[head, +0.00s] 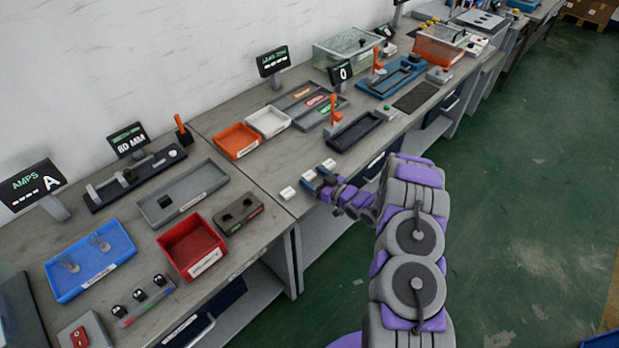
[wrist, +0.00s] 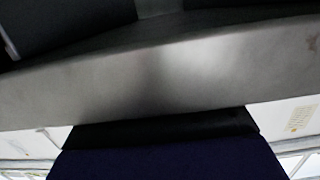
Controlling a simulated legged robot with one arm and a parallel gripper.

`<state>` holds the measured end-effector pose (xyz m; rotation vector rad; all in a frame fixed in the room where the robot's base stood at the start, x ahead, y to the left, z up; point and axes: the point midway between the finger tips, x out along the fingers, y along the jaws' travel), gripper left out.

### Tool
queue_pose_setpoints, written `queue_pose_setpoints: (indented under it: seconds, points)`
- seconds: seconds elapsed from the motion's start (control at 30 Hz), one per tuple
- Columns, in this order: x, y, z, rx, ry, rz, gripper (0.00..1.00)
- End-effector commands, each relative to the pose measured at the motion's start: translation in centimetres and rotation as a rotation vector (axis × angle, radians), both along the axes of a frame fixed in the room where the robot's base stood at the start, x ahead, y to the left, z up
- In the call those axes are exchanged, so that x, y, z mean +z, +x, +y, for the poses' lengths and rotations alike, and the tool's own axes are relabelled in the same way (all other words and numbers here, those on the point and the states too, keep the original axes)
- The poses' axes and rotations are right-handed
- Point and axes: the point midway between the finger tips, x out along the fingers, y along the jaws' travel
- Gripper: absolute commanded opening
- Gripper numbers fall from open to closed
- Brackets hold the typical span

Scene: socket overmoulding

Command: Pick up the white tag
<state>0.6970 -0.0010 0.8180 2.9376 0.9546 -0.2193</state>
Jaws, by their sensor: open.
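In the head view a small white piece (head: 288,193) lies on the bench near its front edge. It may be the white tag, but it is too small to be sure. My gripper (head: 317,172) is just right of it, low at the bench front, with its jaws apart and nothing seen between them. I cannot tell its exact height. The wrist view shows only a blurred grey surface and dark shapes up close; no tag can be made out there.
An orange bin (head: 236,141) and a white bin (head: 268,122) stand behind the gripper. A tray with coloured labels (head: 305,105) and a dark tray with an orange lever (head: 354,131) lie to the right. A red bin (head: 192,247) stands left. The bench between is bare.

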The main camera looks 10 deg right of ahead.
Motion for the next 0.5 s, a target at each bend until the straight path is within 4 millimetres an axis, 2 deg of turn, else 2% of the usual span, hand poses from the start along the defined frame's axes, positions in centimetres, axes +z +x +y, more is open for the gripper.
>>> queue_pose_setpoints:
  seconds: [0.1, 0.5]
  points:
    - [-0.03, -0.03, 0.00, 0.000, -0.001, 0.001, 0.76]
    - [-0.07, -0.08, 0.04, 0.001, 0.000, 0.002, 0.38]
